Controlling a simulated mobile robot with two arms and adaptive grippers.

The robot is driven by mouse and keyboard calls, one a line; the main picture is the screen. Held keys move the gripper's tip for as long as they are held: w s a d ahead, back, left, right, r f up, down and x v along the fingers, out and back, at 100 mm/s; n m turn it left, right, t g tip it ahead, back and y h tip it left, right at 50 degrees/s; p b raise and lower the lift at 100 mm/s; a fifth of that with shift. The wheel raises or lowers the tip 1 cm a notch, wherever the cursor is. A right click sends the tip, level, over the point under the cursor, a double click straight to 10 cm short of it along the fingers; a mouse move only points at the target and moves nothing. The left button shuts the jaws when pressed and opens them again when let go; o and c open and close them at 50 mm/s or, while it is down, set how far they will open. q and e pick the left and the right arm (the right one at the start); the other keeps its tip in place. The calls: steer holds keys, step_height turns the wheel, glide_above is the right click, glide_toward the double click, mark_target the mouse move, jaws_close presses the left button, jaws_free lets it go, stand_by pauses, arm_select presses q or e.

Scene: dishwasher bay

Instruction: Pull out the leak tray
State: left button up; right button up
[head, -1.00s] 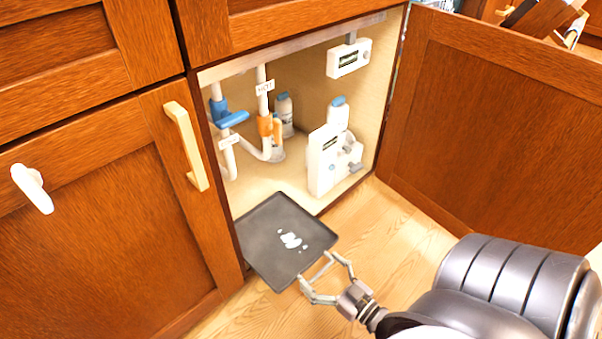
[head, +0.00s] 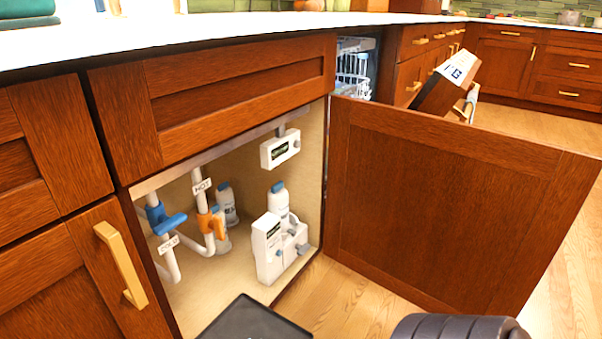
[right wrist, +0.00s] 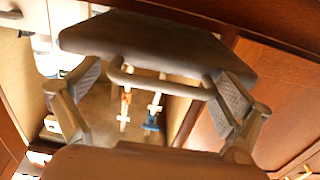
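The leak tray (head: 245,322) is a dark, flat tray at the bottom edge of the head view, in front of the open sink cabinet. Only its back part shows there; the rest is cut off by the frame. In the right wrist view the tray (right wrist: 150,42) is a dark slab across the top, with a thin bar handle (right wrist: 165,88) along its near edge. My right gripper (right wrist: 153,76) is open, one finger near each end of the handle. I cannot tell whether the fingers touch it. My left gripper is not in view.
The cabinet door (head: 430,205) stands open on the right. Inside the cabinet are pipes with a blue valve (head: 165,220) and an orange valve (head: 208,222), bottles, and a white device (head: 275,245). Wood floor (head: 335,290) shows between tray and door.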

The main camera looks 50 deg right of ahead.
steer(key=shift+a+r, duration=0.1)
steer(key=shift+r, duration=0.1)
steer(key=s+d, duration=0.1)
steer(key=s, duration=1.1)
steer(key=shift+f, duration=0.2)
